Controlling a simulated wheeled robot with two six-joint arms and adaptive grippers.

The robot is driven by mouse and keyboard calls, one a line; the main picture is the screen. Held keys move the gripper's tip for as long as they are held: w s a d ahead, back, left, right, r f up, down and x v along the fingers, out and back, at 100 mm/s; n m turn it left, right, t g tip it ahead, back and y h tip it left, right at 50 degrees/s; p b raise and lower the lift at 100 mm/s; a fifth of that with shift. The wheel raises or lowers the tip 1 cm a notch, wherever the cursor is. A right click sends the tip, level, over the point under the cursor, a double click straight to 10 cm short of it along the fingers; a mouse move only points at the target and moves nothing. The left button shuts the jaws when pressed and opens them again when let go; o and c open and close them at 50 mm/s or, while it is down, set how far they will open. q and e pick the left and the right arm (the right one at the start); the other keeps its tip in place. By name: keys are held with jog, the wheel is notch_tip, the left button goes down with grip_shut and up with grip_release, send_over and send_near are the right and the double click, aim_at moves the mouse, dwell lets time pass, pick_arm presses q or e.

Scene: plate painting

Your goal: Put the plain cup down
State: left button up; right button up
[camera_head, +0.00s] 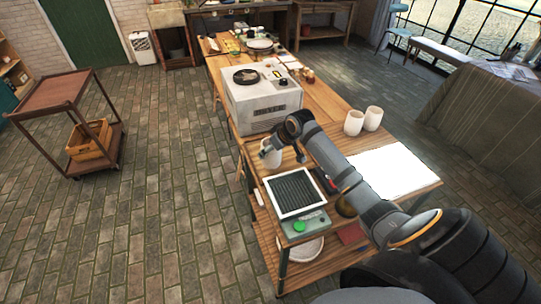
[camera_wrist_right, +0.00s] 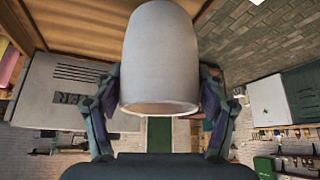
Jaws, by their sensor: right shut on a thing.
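A plain white cup (camera_head: 270,154) is held by my right gripper (camera_head: 284,148) at the left edge of the table, between the white machine and the flat device with a dark ribbed top. In the right wrist view the cup (camera_wrist_right: 160,55) fills the upper middle. The fingers of my right gripper (camera_wrist_right: 162,92) press on its two sides, and its rim points toward the bottom of the picture. I cannot tell from the head view whether the cup's base touches anything. My left gripper is not in view.
The ribbed device (camera_head: 316,223) has a green button. The white machine (camera_head: 238,108) stands behind the cup. Two white cups (camera_head: 354,123) (camera_head: 373,118) stand at the table's right edge. A white sheet (camera_head: 395,168) lies at the front right. A wooden trolley (camera_head: 62,90) stands at the left.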

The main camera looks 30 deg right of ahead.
jog(key=shift+w+f, duration=0.15)
jog(key=shift+f, duration=0.05)
jog(key=f+p, duration=0.1)
jog(key=f, duration=0.2)
jog(key=shift+w+f, duration=0.1)
jog(key=shift+w, duration=0.1)
jog(key=shift+f, duration=0.1)
jog(key=shift+f, duration=0.1)
jog(key=o, duration=1.4)
jog(key=shift+s, duration=0.1)
